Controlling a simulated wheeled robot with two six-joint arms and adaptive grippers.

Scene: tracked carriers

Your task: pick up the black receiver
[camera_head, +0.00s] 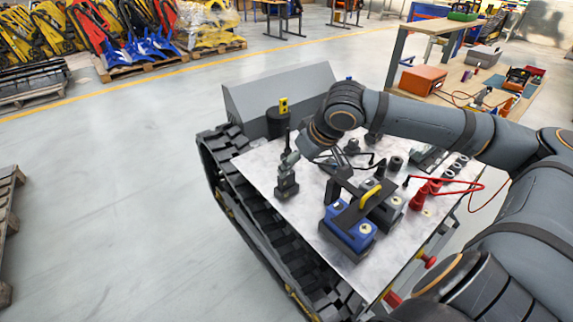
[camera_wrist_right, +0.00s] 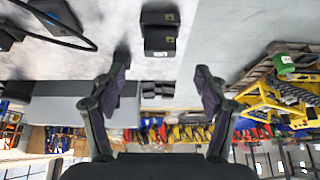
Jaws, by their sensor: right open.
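A small dark boxy unit, seemingly the black receiver (camera_head: 286,186), stands on the light tabletop (camera_head: 262,166) of the tracked carrier, near its left edge. In the right wrist view a black receiver-like block (camera_wrist_right: 160,38) shows at the top centre, beyond and between the finger directions. My right gripper (camera_head: 298,152) hangs just above and beside the unit, partly hidden by my wrist. In the wrist view its fingers (camera_wrist_right: 163,80) are spread wide with nothing held between them. Whether a finger touches the unit cannot be told. My left gripper is not in view.
A blue box (camera_head: 347,236) and a black part with a yellow handle (camera_head: 366,196) stand to the right on the carrier. Red connectors (camera_head: 420,195) and cables lie further right. A grey housing (camera_head: 290,88) closes the back.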

